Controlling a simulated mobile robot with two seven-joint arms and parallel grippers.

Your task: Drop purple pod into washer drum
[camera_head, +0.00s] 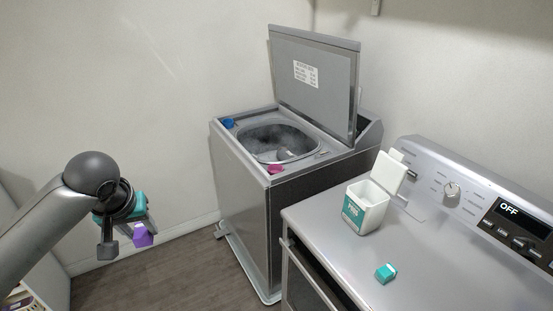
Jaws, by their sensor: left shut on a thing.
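A purple pod (143,237) is held in my left gripper (126,240) at the left of the head view. The gripper is shut on it, above the floor and well to the left of the washer. The grey topload washer (238,185) stands in the middle with its lid (311,82) raised. Its drum opening (279,141) faces up, and the inside is partly visible. My right gripper is not in view.
A blue piece (228,123) and a pink piece (275,169) lie on the washer's top rim. A white pod box (364,207) with an open lid and a teal pod (386,273) rest on the dryer (440,250) at right. Floor between my left arm and the washer is clear.

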